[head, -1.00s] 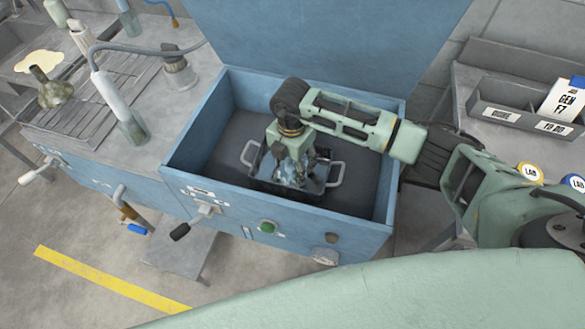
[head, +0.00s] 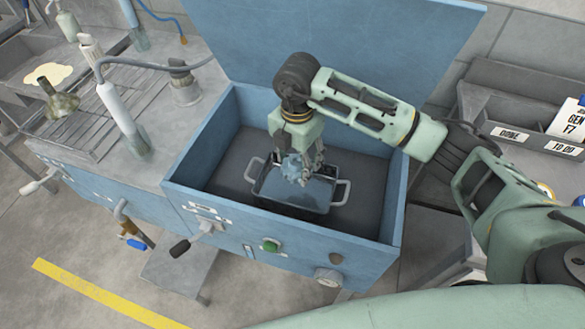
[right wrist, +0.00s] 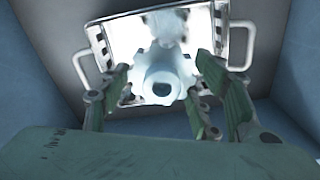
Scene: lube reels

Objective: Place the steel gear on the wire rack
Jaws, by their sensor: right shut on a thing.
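My right gripper (head: 306,172) points down into the open blue washer and is shut on the steel gear (head: 291,166). The gear looks pale and shiny. The fingers partly hide the gear in the head view. The wire rack (head: 88,128) is a set of thin bars on the grey counter at the left, well away from the gripper. My left gripper is not in view.
A two-handled tray (head: 288,204) sits in the washer basin below the gear. The washer walls (head: 195,135) surround my gripper, and the raised lid (head: 340,50) stands behind. A bottle (head: 125,125), a hose and a dark fitting (head: 58,100) stand around the rack.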

